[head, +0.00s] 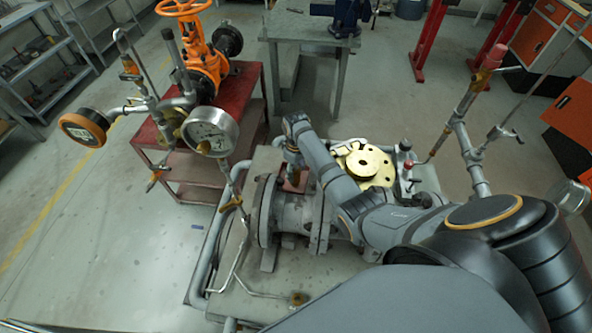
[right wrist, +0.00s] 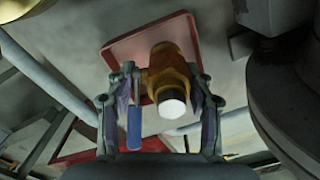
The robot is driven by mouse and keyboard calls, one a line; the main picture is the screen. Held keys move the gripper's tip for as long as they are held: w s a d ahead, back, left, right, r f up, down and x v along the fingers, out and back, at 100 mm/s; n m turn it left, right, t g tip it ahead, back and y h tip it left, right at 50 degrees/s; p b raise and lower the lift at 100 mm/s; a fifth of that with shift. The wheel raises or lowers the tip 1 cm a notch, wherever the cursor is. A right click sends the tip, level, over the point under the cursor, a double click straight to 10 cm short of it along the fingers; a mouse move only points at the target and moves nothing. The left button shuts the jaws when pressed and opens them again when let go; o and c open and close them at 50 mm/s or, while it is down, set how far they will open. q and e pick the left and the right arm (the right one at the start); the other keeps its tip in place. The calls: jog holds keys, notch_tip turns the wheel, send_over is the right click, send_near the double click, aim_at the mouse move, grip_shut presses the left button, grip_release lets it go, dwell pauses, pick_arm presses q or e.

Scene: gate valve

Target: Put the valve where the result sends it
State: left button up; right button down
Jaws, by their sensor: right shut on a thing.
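The valve is a small brass body (right wrist: 170,72) with a white round end and a blue lever (right wrist: 134,128), seen in the right wrist view. My right gripper (right wrist: 168,110) is shut on it, one finger on each side. In the head view my right gripper (head: 293,163) points down beside the grey flanged pipe body, and the valve is mostly hidden there. A red tray (right wrist: 125,50) lies beyond the valve in the right wrist view; it also shows below the gripper in the head view (head: 297,181). I cannot tell whether the valve touches it. My left gripper is not in view.
A grey flanged pipe body (head: 290,214) stands on the bench (head: 225,285). A gold flanged disc (head: 364,165) lies right of my forearm. Left are a dial gauge (head: 212,131), an orange-rimmed gauge (head: 83,128) and a red cart (head: 248,85) with an orange handwheel valve (head: 200,50).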

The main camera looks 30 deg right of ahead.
jog(key=shift+f, duration=0.2)
jog(key=c, duration=0.5)
grip_release()
jog(key=shift+r, duration=0.15)
notch_tip(320, 180, up, 12)
jog(key=shift+b, duration=0.55)
